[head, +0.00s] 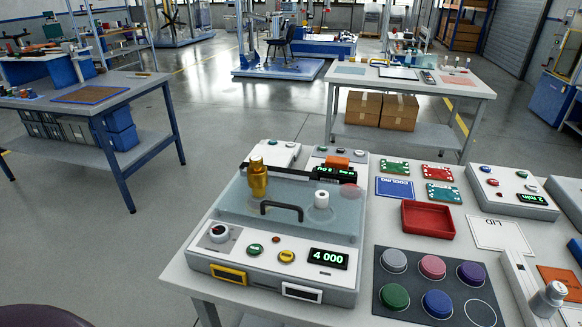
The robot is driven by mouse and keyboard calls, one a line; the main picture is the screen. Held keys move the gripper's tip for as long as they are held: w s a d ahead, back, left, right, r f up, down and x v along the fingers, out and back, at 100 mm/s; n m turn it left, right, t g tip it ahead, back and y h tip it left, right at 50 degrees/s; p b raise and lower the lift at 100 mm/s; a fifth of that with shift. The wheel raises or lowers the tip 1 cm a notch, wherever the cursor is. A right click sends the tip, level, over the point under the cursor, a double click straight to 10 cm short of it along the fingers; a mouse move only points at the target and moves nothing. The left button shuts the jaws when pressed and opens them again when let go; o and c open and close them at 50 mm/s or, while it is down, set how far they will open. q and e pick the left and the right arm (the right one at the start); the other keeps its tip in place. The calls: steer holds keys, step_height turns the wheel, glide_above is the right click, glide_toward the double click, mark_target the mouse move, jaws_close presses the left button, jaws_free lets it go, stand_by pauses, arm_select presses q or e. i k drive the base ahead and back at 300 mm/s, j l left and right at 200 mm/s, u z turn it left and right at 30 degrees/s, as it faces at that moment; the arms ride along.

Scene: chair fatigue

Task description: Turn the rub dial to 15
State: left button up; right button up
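A grey machine with a clear lid (290,220) stands at the front left of the near table. On its front panel, a round dark knob with a pale ring (219,233) sits at the left. A green display (328,258) beside it reads 4 000. Between them are a green, a red and a yellow button. I cannot read a label that names any knob the rub dial, nor the knob's setting. Another control box (511,190) at the right has small buttons and a display reading 2 min. Neither of my grippers is in view.
A gold cylinder (257,180) and a white roll (321,199) show at the machine. A black mat (436,287) with several coloured discs and a red tray (428,219) lie to its right. A white device with a silver knob (549,299) stands at the front right.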

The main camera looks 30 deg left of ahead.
mark_target(219, 234)
steer(key=u, duration=1.45)
steer(key=k+l+u, duration=0.15)
steer(key=l+u, duration=0.3)
steer(key=k+l+u, duration=0.15)
steer(key=u, duration=0.3)
steer(key=k+l+u, duration=0.2)
steer(key=u, duration=0.3)
steer(key=k, duration=0.05)
